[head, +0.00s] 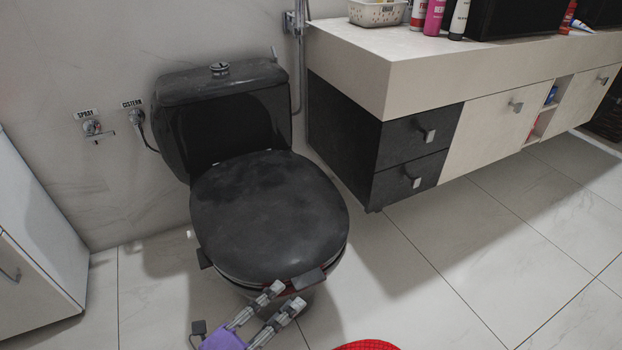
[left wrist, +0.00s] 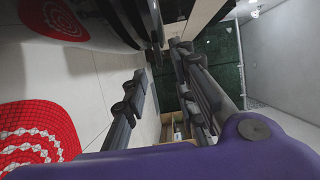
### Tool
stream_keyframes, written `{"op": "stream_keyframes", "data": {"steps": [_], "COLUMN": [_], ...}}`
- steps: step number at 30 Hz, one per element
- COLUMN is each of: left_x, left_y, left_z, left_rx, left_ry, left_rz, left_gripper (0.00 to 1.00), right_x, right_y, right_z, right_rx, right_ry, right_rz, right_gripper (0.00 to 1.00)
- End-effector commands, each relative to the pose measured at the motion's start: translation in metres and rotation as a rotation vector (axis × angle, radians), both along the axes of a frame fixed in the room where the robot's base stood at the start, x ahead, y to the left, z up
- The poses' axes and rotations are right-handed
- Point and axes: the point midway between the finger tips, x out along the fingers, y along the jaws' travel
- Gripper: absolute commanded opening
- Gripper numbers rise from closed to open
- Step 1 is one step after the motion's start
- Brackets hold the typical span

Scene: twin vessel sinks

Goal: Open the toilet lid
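The black toilet (head: 225,125) stands against the wall in the head view. Its dark, smudged lid (head: 268,210) lies closed over the bowl. A dark tab (head: 309,279) sticks out at the lid's front edge, and another tab (head: 204,258) shows at its left side. My left gripper (head: 287,294) is just in front of the lid's front edge, near the front tab. Its two fingers are apart with nothing seen between them; contact with the tab cannot be told. The left wrist view also shows the spread fingers (left wrist: 160,62) beside the toilet's dark edge. My right gripper is not in view.
A vanity (head: 420,150) with dark drawers stands to the right of the toilet. A white cabinet (head: 35,240) is at the left. A red patterned mat (head: 367,345) lies on the floor in front. The tiled floor at the right is clear.

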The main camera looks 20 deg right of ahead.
Motion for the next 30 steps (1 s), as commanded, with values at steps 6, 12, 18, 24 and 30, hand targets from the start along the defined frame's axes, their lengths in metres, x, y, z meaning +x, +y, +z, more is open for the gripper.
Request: {"op": "stream_keyframes", "data": {"steps": [6,12,18,24,30], "left_x": [0.010,0.023,0.031,0.033,0.033], "left_y": [-0.021,-0.051,-0.069,-0.072,-0.072], "left_z": [0.000,-0.001,-0.001,0.000,0.000], "left_rx": [0.002,0.003,0.003,0.005,0.005], "left_ry": [-0.008,-0.007,-0.005,-0.006,-0.006], "left_rz": [-0.007,-0.006,-0.005,-0.004,-0.004], "left_gripper": [0.26,0.26,0.26,0.26,0.15], "right_x": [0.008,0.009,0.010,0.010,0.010], "right_y": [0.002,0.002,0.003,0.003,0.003], "right_z": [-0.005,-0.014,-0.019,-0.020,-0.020], "right_rx": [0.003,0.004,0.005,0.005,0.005], "right_ry": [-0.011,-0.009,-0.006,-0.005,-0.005], "right_rz": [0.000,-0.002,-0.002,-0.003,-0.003], "right_gripper": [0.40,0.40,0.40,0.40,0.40]}}
